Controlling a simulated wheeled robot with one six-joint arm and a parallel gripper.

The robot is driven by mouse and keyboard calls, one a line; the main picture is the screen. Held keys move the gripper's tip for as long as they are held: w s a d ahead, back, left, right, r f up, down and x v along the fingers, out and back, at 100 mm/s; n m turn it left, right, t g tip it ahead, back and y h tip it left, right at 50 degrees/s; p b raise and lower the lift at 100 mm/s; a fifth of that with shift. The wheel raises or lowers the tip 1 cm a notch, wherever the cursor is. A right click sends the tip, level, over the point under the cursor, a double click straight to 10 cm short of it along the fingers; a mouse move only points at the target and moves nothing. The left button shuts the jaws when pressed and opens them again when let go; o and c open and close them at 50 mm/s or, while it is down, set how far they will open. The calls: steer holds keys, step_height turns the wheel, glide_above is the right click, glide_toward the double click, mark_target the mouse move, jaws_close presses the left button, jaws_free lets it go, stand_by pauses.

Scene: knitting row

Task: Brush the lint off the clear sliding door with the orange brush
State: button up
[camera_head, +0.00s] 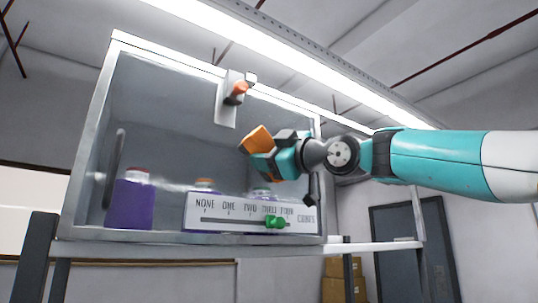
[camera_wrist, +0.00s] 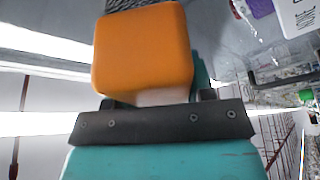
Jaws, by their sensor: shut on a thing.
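My gripper (camera_head: 272,160) is shut on the orange brush (camera_head: 257,139), in front of the right part of the cabinet's clear sliding door (camera_head: 165,110). In the wrist view the brush (camera_wrist: 143,50) is a rounded orange block between the jaws, with dark bristles (camera_wrist: 124,4) at the top edge, towards the grey door surface. I cannot tell whether the bristles touch the door. Whitish lint (camera_head: 172,186) seems to run in a band along the door's lower part. White specks (camera_wrist: 246,22) also show in the wrist view. The arm hides part of the door's right side.
A dark vertical handle (camera_head: 117,165) is on the door's left. Purple jars (camera_head: 131,203) stand behind it. A white slider panel (camera_head: 250,214) with a green knob (camera_head: 276,222) sits low in front. A bracket with an orange knob (camera_head: 236,92) is near the top.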

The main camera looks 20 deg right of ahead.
steer(key=shift+w+a+p, duration=0.3)
steer(key=shift+w+p, duration=0.05)
steer(key=shift+w, duration=0.5)
stand_by(0.3)
steer(key=shift+w+d, duration=0.25)
steer(key=shift+d, duration=0.7)
steer(key=shift+w+d, duration=0.25)
steer(key=shift+d, duration=0.65)
steer(key=shift+w+d, duration=0.1)
steer(key=shift+s+a+b, duration=0.25)
steer(key=shift+a+b, duration=0.15)
steer(key=shift+a, duration=0.6)
steer(key=shift+s+a+b, duration=0.25)
steer(key=shift+a+b, duration=0.1)
steer(key=shift+a, duration=0.6)
